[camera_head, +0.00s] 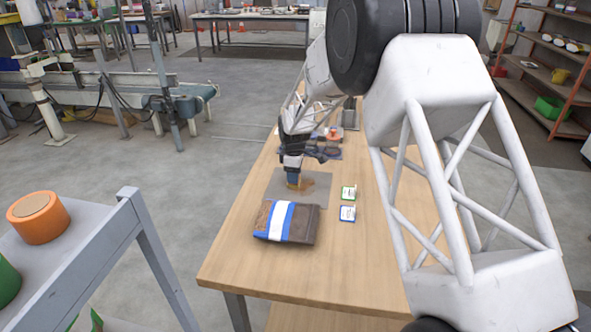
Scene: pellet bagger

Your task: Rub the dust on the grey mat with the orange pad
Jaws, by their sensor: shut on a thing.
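The grey mat (287,176) lies flat on the wooden table. A brown-tan patch of dust (317,184) shows on its right half. The pad's underside is hard to make out at this size. It is low at the mat, but I cannot tell if it touches. Dust directly under or behind the pad is hidden.
A brown bag with blue and white bands (299,224) lies at the mat's near edge. A green-edged card (348,192) and a blue-edged card (347,213) lie to the right. Dark items (325,153) are behind my gripper. The table front (285,271) is clear.

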